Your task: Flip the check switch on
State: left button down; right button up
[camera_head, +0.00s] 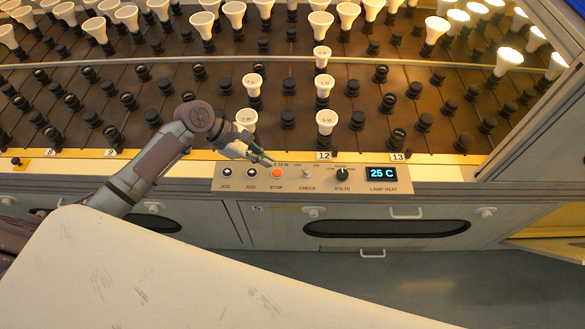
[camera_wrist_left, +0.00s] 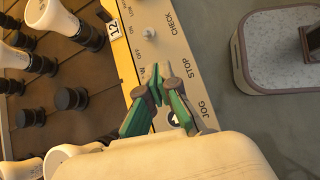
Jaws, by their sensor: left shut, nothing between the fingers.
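The check switch (camera_head: 307,174) is a small pale toggle on the grey control panel (camera_head: 325,187), above the word CHECK. It also shows in the wrist view as a small light knob (camera_wrist_left: 149,33) near the top. I cannot tell which way its lever points. My left gripper (camera_head: 268,160), with green and grey fingers, is over the panel near the STOP button (camera_head: 277,173), left of the check switch and apart from it. In the wrist view its fingertips (camera_wrist_left: 163,80) are close together with nothing held, and they cover part of the panel. My right gripper is out of view.
Beside the switch are the VOLTS knob (camera_head: 342,174) and a lamp heat display (camera_head: 382,173) reading 25 C. JOG buttons (camera_head: 227,172) lie left of STOP. Behind the panel stands a rack (camera_head: 290,125) of sockets with several white bulbs (camera_head: 326,121).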

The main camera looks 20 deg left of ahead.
aim_at(304, 171)
pick_arm(q)
jog(key=shift+w+a+r+n, duration=0.25)
jog(key=shift+w+r+n, duration=0.25)
jog(key=shift+r+n, duration=0.25)
jog(key=x, duration=1)
jog(key=shift+d+r, duration=0.1)
jog(key=shift+d, duration=0.05)
